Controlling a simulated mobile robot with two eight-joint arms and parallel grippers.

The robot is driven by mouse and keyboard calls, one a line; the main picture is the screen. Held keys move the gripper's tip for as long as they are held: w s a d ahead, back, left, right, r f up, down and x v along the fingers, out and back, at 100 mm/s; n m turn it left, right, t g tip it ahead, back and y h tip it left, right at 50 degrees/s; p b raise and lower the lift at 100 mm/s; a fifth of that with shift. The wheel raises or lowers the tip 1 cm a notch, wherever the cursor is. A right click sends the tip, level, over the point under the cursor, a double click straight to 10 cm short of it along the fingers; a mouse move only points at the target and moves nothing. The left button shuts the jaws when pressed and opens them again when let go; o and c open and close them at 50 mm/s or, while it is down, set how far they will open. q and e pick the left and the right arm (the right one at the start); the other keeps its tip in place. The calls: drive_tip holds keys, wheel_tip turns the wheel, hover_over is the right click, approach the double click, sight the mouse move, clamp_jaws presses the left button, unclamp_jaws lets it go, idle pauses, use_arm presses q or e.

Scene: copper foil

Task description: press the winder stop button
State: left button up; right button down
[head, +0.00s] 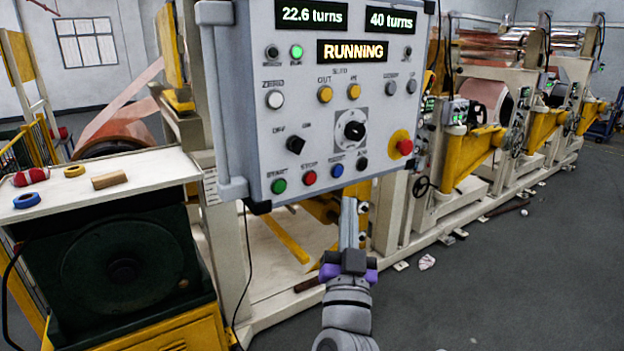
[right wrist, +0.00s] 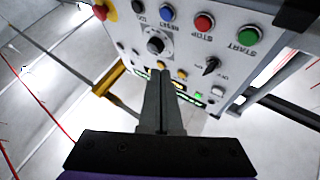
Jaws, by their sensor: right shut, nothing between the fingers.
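The grey winder control panel (head: 240,150) hangs in front of me and its display reads RUNNING, 22.6 turns and 40 turns. The red STOP button (head: 309,178) sits in its bottom row, between the green START button (head: 279,186) and a blue button (head: 337,171). In the right wrist view the red STOP button (right wrist: 204,22) appears near the top, upside down. My right gripper (head: 349,202) is shut and empty, its fingertips just below the panel's lower edge and right of the STOP button. The fingertips (right wrist: 162,72) look apart from the panel. My left gripper is out of view.
A larger red mushroom button (head: 405,147) on a yellow base sits at the panel's lower right. A black rotary switch (head: 296,145) is above STOP. A bench (head: 140,176) with tape rolls stands at left. The floor (head: 500,290) at lower right is mostly clear.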

drive_tip(key=shift+w+a+b, duration=0.1)
drive_tip(key=shift+w+a, duration=0.75)
drive_tip(key=shift+w, duration=0.35)
drive_tip(key=shift+w+a+b, duration=0.1)
drive_tip(key=shift+w+a, duration=0.75)
drive_tip(key=shift+w, duration=0.3)
drive_tip(key=shift+w+a+b, duration=0.1)
drive_tip(key=shift+w+a, duration=0.75)
drive_tip(key=shift+w, duration=0.35)
drive_tip(key=shift+w+a, duration=0.25)
drive_tip(key=shift+w, duration=0.1)
drive_tip(key=shift+w+a, duration=0.3)
drive_tip(key=shift+w, duration=0.05)
drive_tip(key=shift+s+d, duration=0.1)
idle(0.4)
drive_tip(key=shift+s+d, duration=0.45)
drive_tip(key=shift+s, duration=0.15)
drive_tip(key=shift+s+d+p, duration=0.15)
drive_tip(key=shift+s+d, duration=0.6)
drive_tip(key=shift+s, duration=0.25)
drive_tip(key=shift+s+d+p, duration=0.15)
drive_tip(key=shift+s+d, duration=0.55)
drive_tip(key=shift+s, duration=0.3)
idle(0.6)
